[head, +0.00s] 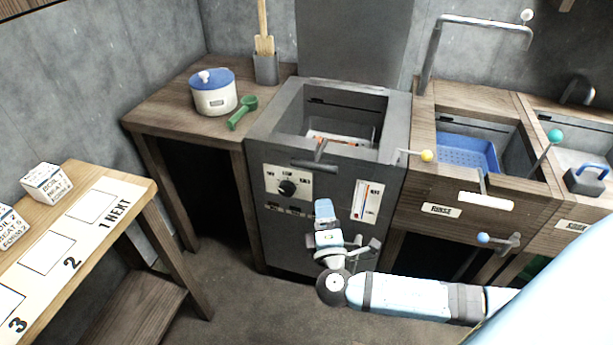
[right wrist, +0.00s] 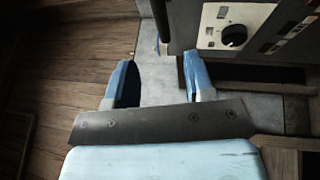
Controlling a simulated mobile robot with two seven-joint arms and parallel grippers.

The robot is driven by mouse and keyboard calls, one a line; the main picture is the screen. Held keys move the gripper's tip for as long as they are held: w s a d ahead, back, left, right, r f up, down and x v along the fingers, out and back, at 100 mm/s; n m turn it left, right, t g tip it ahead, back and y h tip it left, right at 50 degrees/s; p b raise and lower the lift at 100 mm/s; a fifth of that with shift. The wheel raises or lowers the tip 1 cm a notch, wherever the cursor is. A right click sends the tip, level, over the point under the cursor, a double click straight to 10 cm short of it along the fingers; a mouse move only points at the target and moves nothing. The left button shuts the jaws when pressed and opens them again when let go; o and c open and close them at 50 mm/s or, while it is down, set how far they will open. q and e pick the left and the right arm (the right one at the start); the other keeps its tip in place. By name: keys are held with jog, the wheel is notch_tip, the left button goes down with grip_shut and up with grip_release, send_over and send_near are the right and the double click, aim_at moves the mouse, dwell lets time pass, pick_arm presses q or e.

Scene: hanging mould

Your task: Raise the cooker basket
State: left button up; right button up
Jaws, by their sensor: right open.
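The cooker (head: 270,225) is the grey unit in the middle of the head view, with a square open well in its top. Low in the well is a rack-like piece with red marks (head: 340,139), probably the basket, mostly hidden by the walls. A dark handle (head: 316,163) sticks out at the well's front edge. My right gripper (head: 325,212) is in front of the cooker's front panel, below the handle and apart from it. In the right wrist view its two blue fingers (right wrist: 158,78) are spread with nothing between them. My left gripper is not in view.
The cooker's dial (head: 287,188) also shows in the right wrist view (right wrist: 233,36). A yellow-tipped lever (head: 427,156) stands right of the well. The rinse sink holds a blue basket (head: 466,152). A blue-lidded pot (head: 213,92) and green scoop (head: 243,112) sit left. A numbered table (head: 150,186) stands front left.

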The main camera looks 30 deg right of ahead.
aim_at(318, 170)
jog(key=x, duration=1.3)
jog(key=shift+w+d+r, duration=0.1)
jog(key=shift+w+d, duration=0.1)
jog(key=shift+w, duration=0.1)
grip_shut()
